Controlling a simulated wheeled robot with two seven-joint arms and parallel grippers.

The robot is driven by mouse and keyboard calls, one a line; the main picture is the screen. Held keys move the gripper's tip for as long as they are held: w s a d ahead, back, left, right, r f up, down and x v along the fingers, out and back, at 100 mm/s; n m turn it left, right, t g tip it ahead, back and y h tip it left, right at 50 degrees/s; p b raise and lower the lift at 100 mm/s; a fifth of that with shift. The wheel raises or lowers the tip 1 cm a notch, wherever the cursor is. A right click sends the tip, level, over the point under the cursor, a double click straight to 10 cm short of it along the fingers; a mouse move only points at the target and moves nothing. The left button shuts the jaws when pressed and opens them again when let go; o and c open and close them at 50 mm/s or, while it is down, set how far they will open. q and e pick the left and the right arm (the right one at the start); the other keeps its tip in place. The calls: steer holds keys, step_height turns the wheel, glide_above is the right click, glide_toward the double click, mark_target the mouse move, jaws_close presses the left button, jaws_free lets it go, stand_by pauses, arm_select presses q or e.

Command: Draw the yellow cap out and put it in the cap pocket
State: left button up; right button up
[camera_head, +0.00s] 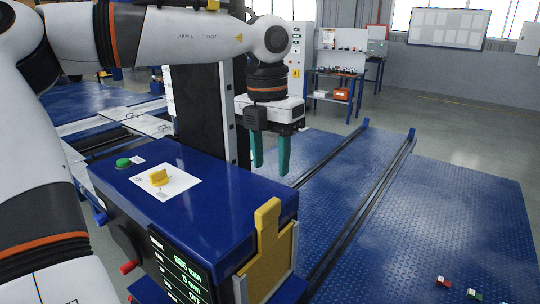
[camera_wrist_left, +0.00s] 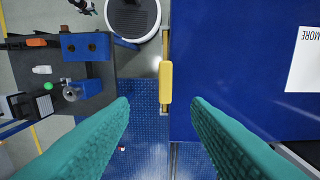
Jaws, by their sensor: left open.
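The yellow cap (camera_head: 264,250) is a flat piece with an upright tab, standing in a pale frame on the right end of the blue cabinet (camera_head: 215,195). In the left wrist view its tab (camera_wrist_left: 165,82) shows from above as a short yellow bar by the cabinet's edge. My left gripper (camera_head: 270,170) points down with its two green fingers apart and empty. It is above and apart from the cap, and in the wrist view the tab lies between and ahead of the fingertips (camera_wrist_left: 160,102). I cannot pick out the cap pocket. My right gripper is not in view.
A yellow knob (camera_head: 158,178) on a white plate and a green button (camera_head: 123,162) sit on the cabinet top. A lit screen (camera_head: 180,272) is on its front. A dark shelf with a blue block (camera_wrist_left: 86,46) shows in the wrist view. Dark rails cross the blue floor.

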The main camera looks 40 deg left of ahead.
mark_target(268, 205)
arm_select(q)
steer(key=shift+s+a+f, duration=0.15)
steer(key=shift+s+f, duration=0.1)
steer(key=shift+f, duration=0.5)
step_height(268, 205, down, 9)
steer(key=shift+r+p, duration=0.15)
steer(key=shift+p, duration=0.9)
steer(key=shift+f, duration=0.65)
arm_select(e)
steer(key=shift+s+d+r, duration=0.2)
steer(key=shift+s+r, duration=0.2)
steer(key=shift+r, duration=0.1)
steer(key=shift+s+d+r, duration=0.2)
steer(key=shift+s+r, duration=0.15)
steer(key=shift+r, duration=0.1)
arm_select(q)
steer(key=shift+c, duration=0.5)
jaws_close()
steer(key=c, duration=0.6)
jaws_free()
jaws_close()
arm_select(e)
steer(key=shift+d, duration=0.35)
arm_select(q)
steer(key=shift+r, duration=0.65)
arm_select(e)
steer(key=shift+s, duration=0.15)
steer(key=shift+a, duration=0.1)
